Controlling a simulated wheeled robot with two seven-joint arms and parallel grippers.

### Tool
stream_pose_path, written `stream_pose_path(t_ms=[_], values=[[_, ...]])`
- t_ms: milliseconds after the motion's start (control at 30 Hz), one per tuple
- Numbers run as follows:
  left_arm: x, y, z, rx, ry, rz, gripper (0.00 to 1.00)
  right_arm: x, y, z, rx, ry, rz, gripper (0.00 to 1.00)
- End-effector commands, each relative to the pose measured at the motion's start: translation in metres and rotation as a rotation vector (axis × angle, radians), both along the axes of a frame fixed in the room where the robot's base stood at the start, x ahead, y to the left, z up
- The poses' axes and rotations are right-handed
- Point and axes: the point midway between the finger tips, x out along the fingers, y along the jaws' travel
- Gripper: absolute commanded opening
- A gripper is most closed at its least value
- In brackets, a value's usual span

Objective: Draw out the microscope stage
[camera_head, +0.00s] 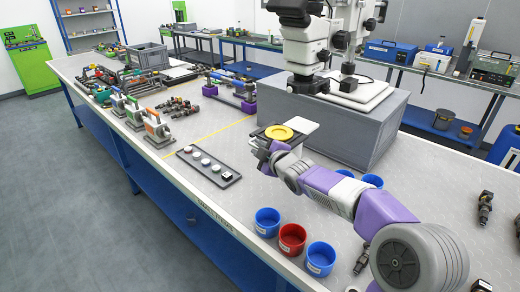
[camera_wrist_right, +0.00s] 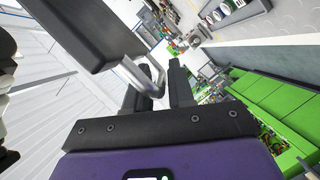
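The microscope (camera_head: 312,45) stands on a large grey box (camera_head: 345,130), with a white base plate (camera_head: 350,92) under it. A yellow round piece (camera_head: 279,132) on a dark mount sits at the box's near left, beside a small white plate (camera_head: 302,125); I cannot tell if these belong to the stage. My right gripper (camera_head: 262,146) is just below and left of the yellow piece. In the right wrist view, a dark slab (camera_wrist_right: 85,30) carries a bent metal handle (camera_wrist_right: 150,75). The right gripper's fingers (camera_wrist_right: 157,85) are apart, with the handle at the left finger. My left gripper is out of view.
Blue cups (camera_head: 267,222) and a red cup (camera_head: 292,239) stand near the table's front edge. A dark strip with round pieces (camera_head: 208,166) lies left of the gripper. Injector parts and a grey crate (camera_head: 147,56) are farther back.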

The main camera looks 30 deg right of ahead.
Motion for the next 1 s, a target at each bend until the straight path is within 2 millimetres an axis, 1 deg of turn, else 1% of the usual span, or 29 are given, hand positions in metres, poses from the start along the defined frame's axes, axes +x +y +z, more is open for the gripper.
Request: stream_pose_path(t_ms=[67, 167, 400, 500, 600, 733, 1000], values=[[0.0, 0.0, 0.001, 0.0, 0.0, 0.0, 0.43, -0.002, 0.0, 0.001, -0.001, 0.001, -0.001, 0.23], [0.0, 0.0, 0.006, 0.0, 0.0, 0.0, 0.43, -0.01, -0.001, 0.005, -0.003, -0.001, -0.002, 0.23], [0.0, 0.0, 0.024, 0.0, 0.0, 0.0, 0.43, -0.046, 0.0, 0.014, -0.004, 0.001, -0.002, 0.23], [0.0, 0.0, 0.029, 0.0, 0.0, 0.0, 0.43, -0.059, 0.001, 0.016, -0.002, 0.001, 0.0, 0.23], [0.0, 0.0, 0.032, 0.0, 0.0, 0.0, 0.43, -0.069, 0.001, 0.017, -0.001, 0.0, 0.0, 0.23], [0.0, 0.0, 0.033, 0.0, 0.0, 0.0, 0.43, -0.074, 0.002, 0.017, -0.001, 0.0, 0.0, 0.23], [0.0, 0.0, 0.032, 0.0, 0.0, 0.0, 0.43, -0.074, 0.001, 0.016, 0.0, 0.0, 0.0, 0.23]])
